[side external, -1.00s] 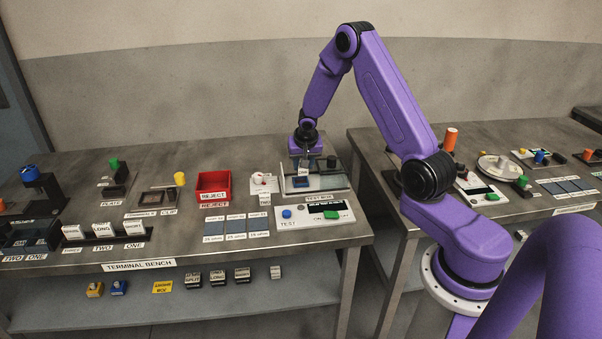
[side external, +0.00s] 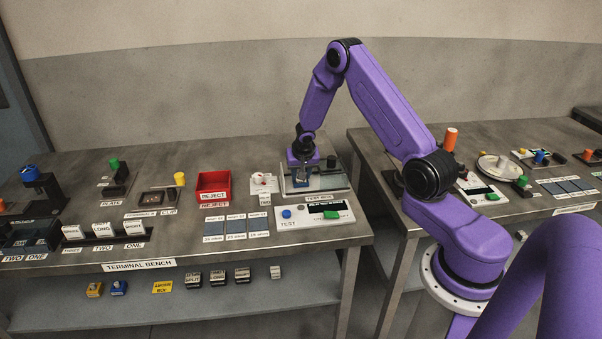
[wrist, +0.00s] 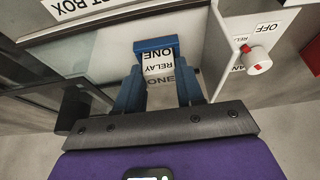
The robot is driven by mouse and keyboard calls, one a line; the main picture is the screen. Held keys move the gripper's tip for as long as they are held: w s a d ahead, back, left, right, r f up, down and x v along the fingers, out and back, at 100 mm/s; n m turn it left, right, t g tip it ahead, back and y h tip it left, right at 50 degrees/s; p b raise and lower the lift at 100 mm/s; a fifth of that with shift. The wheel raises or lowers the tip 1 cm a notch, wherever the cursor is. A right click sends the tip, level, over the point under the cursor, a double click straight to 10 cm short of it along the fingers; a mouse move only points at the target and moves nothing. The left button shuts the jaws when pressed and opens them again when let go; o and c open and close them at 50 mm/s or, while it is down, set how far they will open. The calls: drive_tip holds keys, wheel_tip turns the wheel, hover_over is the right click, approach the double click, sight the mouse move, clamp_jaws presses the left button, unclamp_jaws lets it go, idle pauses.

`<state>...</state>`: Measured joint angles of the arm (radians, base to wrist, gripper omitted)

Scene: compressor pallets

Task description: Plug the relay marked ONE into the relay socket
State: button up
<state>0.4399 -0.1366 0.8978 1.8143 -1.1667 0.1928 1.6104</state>
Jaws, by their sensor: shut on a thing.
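The relay (wrist: 158,68) with the white label reading ONE RELAY is between the blue fingers of my gripper (wrist: 160,82) in the wrist view. My gripper is shut on it. In the side view my gripper (side external: 301,174) points down into the left part of the clear-walled test box (side external: 334,188). The relay is low in the box, where the blue socket stood in the earlier frame. My fingers and the relay hide the socket, so I cannot tell whether the relay is seated in it.
A white block with a red-marked knob (wrist: 258,60) and an OFF label stands close to the right of my fingers in the wrist view. A dark round post (side external: 332,161) is beside my gripper. The test panel (side external: 314,215) lies in front; the red reject bin (side external: 213,186) is left.

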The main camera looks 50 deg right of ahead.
drive_tip(key=shift+f, duration=0.15)
drive_tip(key=o, duration=1)
drive_tip(key=shift+o, duration=0.2)
drive_tip(key=v, duration=1.1)
drive_tip(key=s+a+r+n+y, duration=0.1)
drive_tip(key=s+a+r+n, duration=0.25)
drive_tip(key=a, duration=0.35)
drive_tip(key=s+a+r+n, duration=0.2)
drive_tip(key=s+a+n, duration=0.25)
drive_tip(key=a, duration=0.25)
drive_tip(key=s+a+r+n+y, duration=0.1)
drive_tip(key=s+a+r+n, duration=0.25)
drive_tip(key=a, duration=0.35)
drive_tip(key=s+a+r+n+g, duration=0.1)
drive_tip(key=s+n, duration=0.4)
drive_tip(key=s, duration=0.6)
drive_tip(key=s+a+n+g+y, duration=0.1)
drive_tip(key=s+n, duration=0.4)
drive_tip(key=s, duration=0.7)
drive_tip(key=shift+a+r+g+y, duration=0.3)
drive_tip(key=shift+a+r+g, duration=0.15)
drive_tip(key=shift+a, duration=0.4)
